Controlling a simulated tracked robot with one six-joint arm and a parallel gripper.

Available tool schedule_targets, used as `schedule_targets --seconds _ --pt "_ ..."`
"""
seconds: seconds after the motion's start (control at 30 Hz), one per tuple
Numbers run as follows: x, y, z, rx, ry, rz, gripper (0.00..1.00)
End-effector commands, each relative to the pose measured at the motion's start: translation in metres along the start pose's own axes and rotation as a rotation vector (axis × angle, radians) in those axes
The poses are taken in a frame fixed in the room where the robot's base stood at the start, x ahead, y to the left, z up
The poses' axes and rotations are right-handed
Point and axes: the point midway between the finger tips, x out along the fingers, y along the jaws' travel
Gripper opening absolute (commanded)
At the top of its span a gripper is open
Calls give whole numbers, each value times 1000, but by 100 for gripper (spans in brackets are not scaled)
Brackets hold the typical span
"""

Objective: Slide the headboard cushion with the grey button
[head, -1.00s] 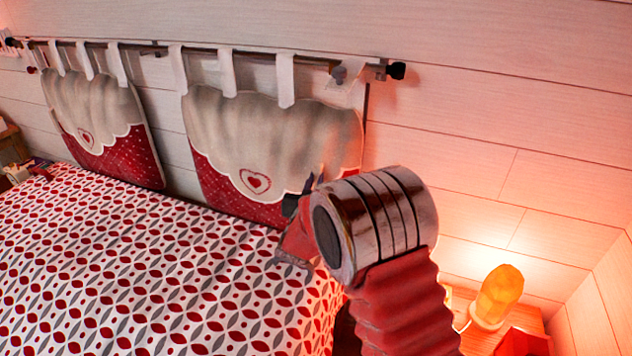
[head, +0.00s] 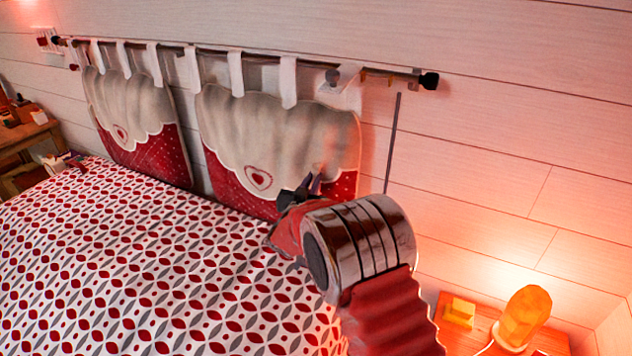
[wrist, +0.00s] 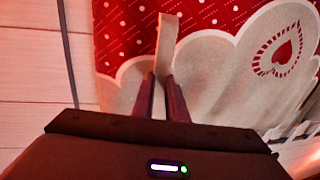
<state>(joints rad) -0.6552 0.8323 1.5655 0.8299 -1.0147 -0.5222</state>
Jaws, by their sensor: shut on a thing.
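The right headboard cushion (head: 285,130) is cream with a scalloped edge, a heart patch and red dotted fabric below. It hangs by pale straps from the wall rod (head: 395,74). A grey button (head: 333,76) shows at its rightmost strap. My gripper (head: 309,184) is at the cushion's lower front. In the wrist view my gripper (wrist: 162,88) is shut on a narrow pale strip (wrist: 166,40) on the front of this cushion (wrist: 215,85). The left cushion (head: 130,110) is similar, with a red button (head: 73,66) near its left strap.
The bed (head: 150,260) with its red and grey patterned cover lies below the cushions. A lit orange lamp (head: 525,312) stands on a wooden bedside table at lower right. The pale wall right of the cushion is bare except for a vertical dark line (head: 393,145).

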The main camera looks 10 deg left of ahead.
Motion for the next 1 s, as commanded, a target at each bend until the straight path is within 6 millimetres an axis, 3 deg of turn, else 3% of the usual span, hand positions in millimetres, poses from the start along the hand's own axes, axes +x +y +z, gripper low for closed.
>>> schedule_targets --seconds 0.3,0.63,0.87,1.0 --pt "0 0 -1 0 1 0 31" --pt "-3 0 0 0 0 -1 31" --pt "-25 -1 0 0 0 -2 31" --pt "-48 -1 0 -1 0 -3 31"
